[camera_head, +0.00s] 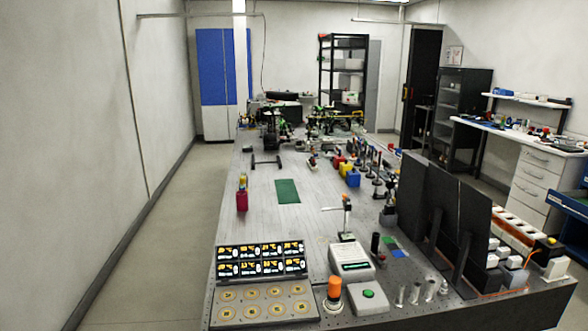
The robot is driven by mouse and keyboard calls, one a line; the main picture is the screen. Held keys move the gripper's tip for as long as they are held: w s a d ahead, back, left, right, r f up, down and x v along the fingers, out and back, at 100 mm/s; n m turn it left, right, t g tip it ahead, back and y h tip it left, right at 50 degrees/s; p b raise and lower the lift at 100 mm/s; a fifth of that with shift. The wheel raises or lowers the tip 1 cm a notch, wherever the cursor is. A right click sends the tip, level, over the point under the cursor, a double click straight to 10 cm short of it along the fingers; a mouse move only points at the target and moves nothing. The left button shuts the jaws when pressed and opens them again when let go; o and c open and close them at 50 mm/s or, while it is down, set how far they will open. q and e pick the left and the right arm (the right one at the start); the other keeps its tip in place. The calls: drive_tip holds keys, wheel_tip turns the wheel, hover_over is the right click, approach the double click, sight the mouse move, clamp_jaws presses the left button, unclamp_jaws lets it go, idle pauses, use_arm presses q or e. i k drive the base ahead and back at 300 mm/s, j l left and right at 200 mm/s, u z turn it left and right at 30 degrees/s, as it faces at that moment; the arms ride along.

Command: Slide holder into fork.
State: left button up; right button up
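Neither of my grippers is in the camera_head view. I cannot tell for sure which items are the holder and the fork. A small dark frame-like piece (265,161) lies on the far left part of the bench. A red block with a yellowish top (242,197) stands upright near the left edge.
The long grey bench (310,215) has clear room around a green mat (287,191). A tray of gold discs (264,305), a green-button box (368,297) and an orange-capped part (334,291) stand in front. Black panels (455,222) block the right; posts and optics crowd the back.

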sight(376, 236)
drive_tip(key=i, duration=1)
